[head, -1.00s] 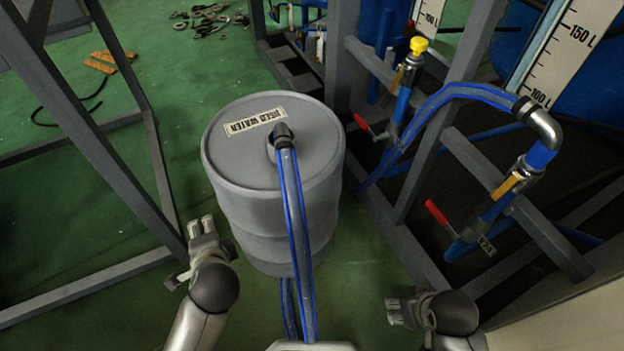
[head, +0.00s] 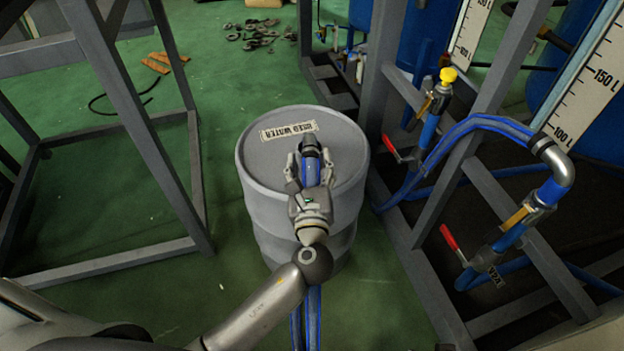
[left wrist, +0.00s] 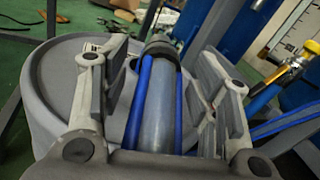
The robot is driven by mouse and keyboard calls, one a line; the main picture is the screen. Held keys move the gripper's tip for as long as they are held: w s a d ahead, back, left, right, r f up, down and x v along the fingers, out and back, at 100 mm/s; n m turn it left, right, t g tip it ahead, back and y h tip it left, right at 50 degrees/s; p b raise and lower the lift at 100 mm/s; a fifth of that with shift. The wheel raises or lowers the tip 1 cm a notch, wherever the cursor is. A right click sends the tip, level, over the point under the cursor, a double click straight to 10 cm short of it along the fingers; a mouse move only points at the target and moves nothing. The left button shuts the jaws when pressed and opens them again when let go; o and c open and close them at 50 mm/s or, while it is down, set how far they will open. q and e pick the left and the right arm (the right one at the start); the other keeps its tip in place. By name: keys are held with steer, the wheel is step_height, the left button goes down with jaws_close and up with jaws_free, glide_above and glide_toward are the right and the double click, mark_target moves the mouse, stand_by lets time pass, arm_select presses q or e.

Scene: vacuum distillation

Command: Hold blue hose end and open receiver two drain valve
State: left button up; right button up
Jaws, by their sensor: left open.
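The blue-striped hose (head: 312,172) ends in a dark fitting (head: 311,145) on top of the grey used-water drum (head: 262,150). My left gripper (head: 310,162) is over the drum lid, its open fingers on either side of the hose end. In the left wrist view the hose (left wrist: 158,105) runs between the two fingers, with visible gaps beside it. Two drain valves with red handles are on the right: a nearer one (head: 449,237) and a farther one (head: 391,149). I cannot tell which belongs to receiver two. My right gripper is out of view.
A grey metal frame (head: 135,110) stands left of the drum, and another frame (head: 490,85) with pipes and scaled level gauges (head: 590,80) stands right. Tools (head: 255,35) lie on the green floor at the back. The floor between drum and left frame is clear.

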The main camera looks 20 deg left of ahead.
mark_target(310, 147)
arm_select(q)
steer(key=x, duration=0.4)
steer(key=shift+w+a, duration=0.1)
steer(key=shift+w, duration=0.1)
steer(key=shift+x, duration=0.8)
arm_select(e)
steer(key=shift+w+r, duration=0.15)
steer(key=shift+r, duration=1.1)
